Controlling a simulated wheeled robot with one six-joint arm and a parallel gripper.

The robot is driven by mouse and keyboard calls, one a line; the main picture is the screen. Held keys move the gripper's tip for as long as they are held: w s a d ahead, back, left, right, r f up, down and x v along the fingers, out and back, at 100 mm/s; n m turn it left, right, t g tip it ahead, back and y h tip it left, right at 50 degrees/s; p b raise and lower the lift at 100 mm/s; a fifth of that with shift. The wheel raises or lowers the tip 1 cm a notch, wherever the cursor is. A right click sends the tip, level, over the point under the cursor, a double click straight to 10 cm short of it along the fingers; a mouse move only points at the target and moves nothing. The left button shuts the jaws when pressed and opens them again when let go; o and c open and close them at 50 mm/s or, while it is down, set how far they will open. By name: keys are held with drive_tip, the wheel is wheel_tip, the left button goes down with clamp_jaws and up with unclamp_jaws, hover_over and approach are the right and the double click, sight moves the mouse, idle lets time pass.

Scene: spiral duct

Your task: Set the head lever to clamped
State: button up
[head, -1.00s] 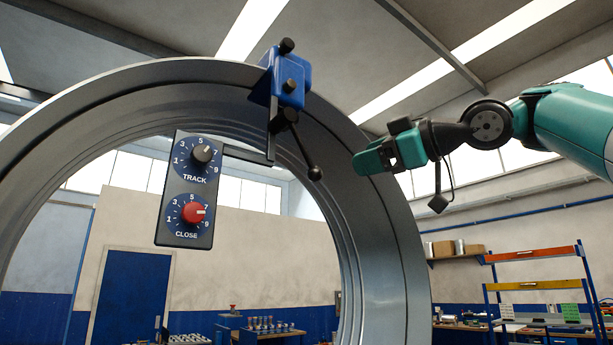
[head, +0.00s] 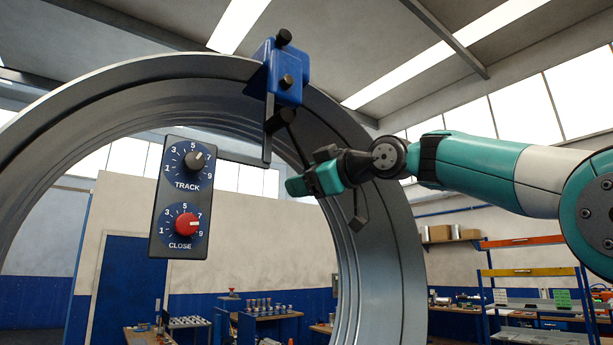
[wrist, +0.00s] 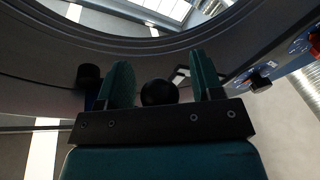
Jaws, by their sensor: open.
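The blue head (head: 287,72) is mounted on the rim of the large duct ring in the head view. My gripper (head: 296,187) is at the lever's lower end, pointing left. In the wrist view the lever's black ball knob (wrist: 158,93) shows between the two green fingers of my open gripper (wrist: 160,85). I cannot tell whether a finger touches the knob.
A control box (head: 182,198) with a TRACK dial (head: 193,161) and a red CLOSE dial (head: 186,223) hangs left of my gripper. The metal duct ring (head: 395,250) curves close behind my gripper. Shelves (head: 530,270) stand far off at right.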

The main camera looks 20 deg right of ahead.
clamp_jaws()
drive_tip(key=s+a+f+m+t+b, duration=0.1)
drive_tip(key=s+a+m+t+b, duration=0.1)
drive_tip(key=a+m+b, duration=0.5)
drive_tip(key=shift+s+a+m+t+b, duration=0.35)
drive_tip(key=shift+s+a+m, duration=0.3)
drive_tip(key=shift+a+m, duration=1.1)
drive_tip(key=shift+d+m, duration=0.25)
unclamp_jaws()
drive_tip(key=shift+a, duration=0.1)
